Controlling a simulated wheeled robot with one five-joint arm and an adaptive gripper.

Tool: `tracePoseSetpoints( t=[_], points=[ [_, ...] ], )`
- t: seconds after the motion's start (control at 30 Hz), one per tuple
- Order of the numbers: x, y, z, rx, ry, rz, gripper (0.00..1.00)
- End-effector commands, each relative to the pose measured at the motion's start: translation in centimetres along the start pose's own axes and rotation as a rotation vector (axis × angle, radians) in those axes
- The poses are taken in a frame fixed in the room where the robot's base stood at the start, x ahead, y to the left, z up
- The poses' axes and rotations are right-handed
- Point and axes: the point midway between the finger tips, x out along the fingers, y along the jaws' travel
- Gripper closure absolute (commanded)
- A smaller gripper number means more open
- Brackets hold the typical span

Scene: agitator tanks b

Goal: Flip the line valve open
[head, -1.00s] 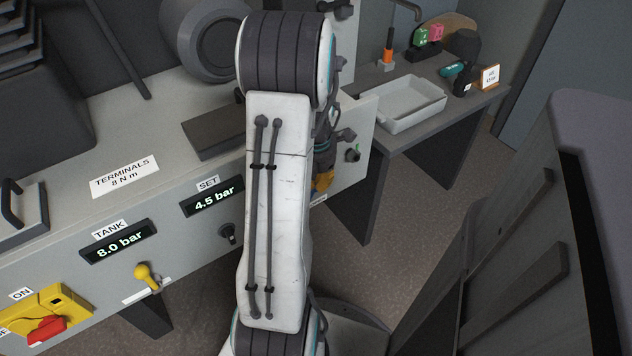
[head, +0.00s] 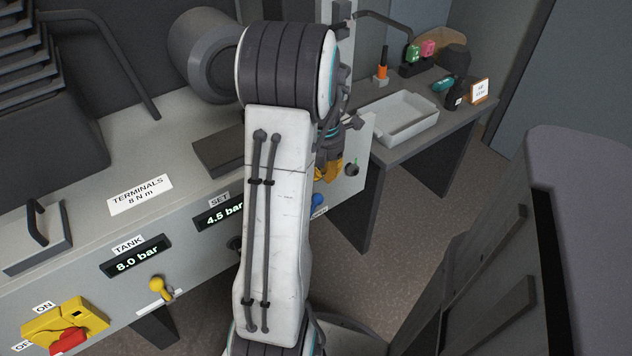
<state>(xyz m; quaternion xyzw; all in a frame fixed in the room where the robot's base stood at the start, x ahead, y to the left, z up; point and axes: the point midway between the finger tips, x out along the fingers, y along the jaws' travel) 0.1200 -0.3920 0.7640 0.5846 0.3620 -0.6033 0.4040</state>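A blue handle (head: 317,202) shows on the front panel just right of my arm, with a small white label partly visible beside it. It looks like the line valve, but I cannot read the label, and my arm hides part of the handle. My gripper (head: 328,171) has yellow fingertips and hangs just above the blue handle, in front of the panel. It is partly behind my arm. I cannot tell whether its fingers are apart, and no held thing shows.
The panel carries a yellow valve handle (head: 158,287), TANK display (head: 138,260) at 8.0 bar, SET display (head: 217,216) at 4.5 bar, a red-yellow switch (head: 66,330) and a dark knob (head: 351,169). A side table (head: 440,125) holds a grey tray (head: 402,118).

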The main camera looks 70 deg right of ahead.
Motion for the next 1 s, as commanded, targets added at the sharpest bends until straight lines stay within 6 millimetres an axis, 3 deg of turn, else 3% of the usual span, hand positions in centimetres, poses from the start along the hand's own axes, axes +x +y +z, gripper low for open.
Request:
tracePoseSetpoints(
  t=[0.1, 0.4, 0.7, 0.73, 0.8, 1.0],
  points=[
    [-1.4, -0.1, 0.7, 0.001, 0.000, -0.001, 1.00],
    [-2.4, -0.3, 1.4, 0.000, 0.000, -0.002, 1.00],
    [-2.4, -0.3, 1.4, -0.001, 0.000, -0.002, 1.00],
    [-2.4, -0.3, 1.4, 0.000, 0.000, -0.002, 0.96],
    [-2.2, -0.3, 1.4, 0.000, 0.000, -0.002, 1.00],
    [-0.4, -0.6, 1.4, 0.005, 0.000, -0.002, 1.00]
  ],
)
